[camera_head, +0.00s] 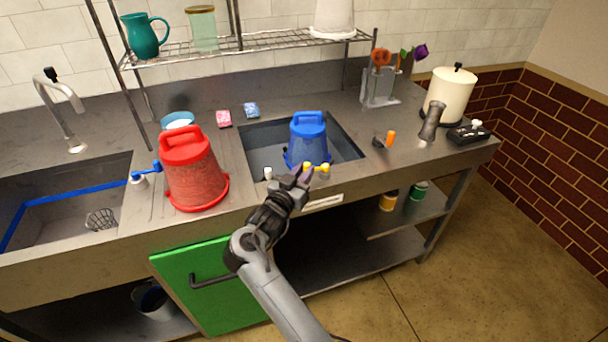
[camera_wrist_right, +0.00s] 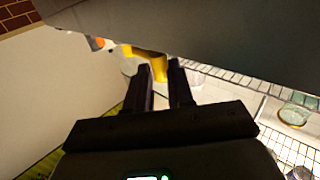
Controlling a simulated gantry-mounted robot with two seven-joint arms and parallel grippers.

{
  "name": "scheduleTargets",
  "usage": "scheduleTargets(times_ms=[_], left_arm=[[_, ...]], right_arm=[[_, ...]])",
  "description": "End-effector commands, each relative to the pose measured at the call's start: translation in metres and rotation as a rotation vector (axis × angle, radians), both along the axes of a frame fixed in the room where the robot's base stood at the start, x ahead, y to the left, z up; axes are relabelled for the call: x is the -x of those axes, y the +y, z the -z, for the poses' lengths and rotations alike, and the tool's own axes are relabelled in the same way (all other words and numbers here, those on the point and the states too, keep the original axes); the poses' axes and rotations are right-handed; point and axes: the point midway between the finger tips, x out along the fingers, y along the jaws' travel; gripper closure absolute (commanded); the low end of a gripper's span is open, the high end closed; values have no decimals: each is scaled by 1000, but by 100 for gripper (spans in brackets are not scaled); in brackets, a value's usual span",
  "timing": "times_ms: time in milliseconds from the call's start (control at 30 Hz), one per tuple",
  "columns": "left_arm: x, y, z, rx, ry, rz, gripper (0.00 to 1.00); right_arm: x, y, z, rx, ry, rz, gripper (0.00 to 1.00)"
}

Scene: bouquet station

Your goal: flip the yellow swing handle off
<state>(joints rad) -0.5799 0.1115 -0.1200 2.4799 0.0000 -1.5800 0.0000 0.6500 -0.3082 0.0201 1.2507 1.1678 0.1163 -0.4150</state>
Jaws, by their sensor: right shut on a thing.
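The yellow swing handle (camera_head: 323,168) shows at the front of the right basin, at the base of the blue lidded jug (camera_head: 308,140). My right gripper (camera_head: 304,176) is at the handle's left end, over the counter's front edge, and is shut on it. In the right wrist view the yellow handle (camera_wrist_right: 152,66) lies at and between the dark fingertips (camera_wrist_right: 160,70), and the fingers cover part of it. The exact grip and the handle's joint are hidden. My left gripper is in neither view.
The right basin (camera_head: 347,150) surrounds the blue jug. A green cabinet door (camera_head: 200,285) is below the counter. The counter right of the basin holds small tools and a cream pot (camera_head: 451,92).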

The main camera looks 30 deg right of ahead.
Motion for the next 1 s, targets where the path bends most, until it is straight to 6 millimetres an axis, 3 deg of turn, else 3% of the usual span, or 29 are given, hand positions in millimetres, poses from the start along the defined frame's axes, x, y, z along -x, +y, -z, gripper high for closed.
scheduleTargets(times_ms=[267,300,467,800,1000], left_arm=[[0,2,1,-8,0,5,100],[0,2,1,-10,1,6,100],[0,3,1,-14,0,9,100],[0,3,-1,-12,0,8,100],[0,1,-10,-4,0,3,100]], right_arm=[[0,-1,4,-5,7,-2,100],[0,-1,4,-5,7,-2,77],[0,-1,3,-4,6,-1,54],[0,-1,0,-3,3,-1,54],[-1,-1,-20,-4,0,0,54]])
